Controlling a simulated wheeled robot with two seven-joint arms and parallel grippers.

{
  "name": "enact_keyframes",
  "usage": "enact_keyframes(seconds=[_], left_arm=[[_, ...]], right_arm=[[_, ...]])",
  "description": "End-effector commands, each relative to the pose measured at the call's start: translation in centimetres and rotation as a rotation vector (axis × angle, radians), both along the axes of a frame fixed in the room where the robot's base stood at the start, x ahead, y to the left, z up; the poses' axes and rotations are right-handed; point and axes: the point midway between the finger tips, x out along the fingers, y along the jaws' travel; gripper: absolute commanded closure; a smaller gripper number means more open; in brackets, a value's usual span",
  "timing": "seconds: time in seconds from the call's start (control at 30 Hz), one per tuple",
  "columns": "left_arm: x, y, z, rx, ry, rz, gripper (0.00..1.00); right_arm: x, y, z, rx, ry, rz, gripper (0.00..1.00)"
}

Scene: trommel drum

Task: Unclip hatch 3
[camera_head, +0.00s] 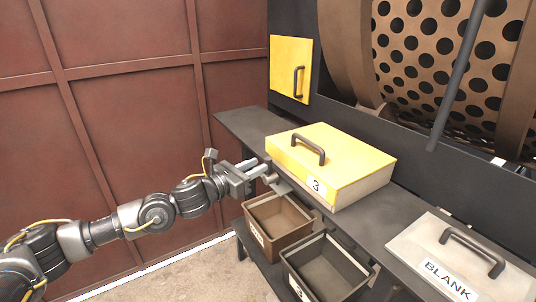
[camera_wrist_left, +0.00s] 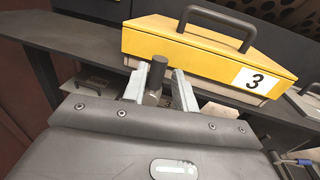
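Hatch 3 (camera_head: 335,160) is a yellow-topped box with a dark bar handle and a white "3" label, closed on the grey ledge. It also shows in the left wrist view (camera_wrist_left: 205,55). My left gripper (camera_head: 262,170) is at its left front corner. In the wrist view its two fingers (camera_wrist_left: 160,85) are apart, on either side of a grey post-like clip (camera_wrist_left: 153,82) below the yellow lid's front edge. A gap shows between the clip and the right finger; contact with the left finger is unclear. My right gripper is out of view.
A brown bin (camera_head: 285,236) and a dark bin (camera_head: 343,284) stand below the ledge. A pale hatch labelled BLANK (camera_head: 425,240) is at the right. A yellow door (camera_head: 285,65) and the perforated drum (camera_head: 425,40) are behind. A red panelled wall (camera_head: 120,110) is left.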

Motion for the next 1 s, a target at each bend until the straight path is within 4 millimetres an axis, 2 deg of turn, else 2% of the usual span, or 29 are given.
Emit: enact_keyframes(seconds=[0.03,0.3,0.7,0.93,1.0], left_arm=[[0.8,-0.7,0.5,-0.001,0.002,0.001,0.72],[3.5,-3.1,0.3,-0.001,0.001,0.002,0.72],[4.0,-3.6,0.0,-0.001,0.0,0.001,0.72],[4.0,-3.6,0.0,-0.001,0.0,0.001,1.0],[4.0,-3.6,0.0,-0.002,0.001,0.001,1.0]], right_arm=[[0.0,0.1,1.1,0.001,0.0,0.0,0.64],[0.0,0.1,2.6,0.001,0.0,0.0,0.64],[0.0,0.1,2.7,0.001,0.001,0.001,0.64],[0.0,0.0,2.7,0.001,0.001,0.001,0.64],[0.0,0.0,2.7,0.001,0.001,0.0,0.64]])
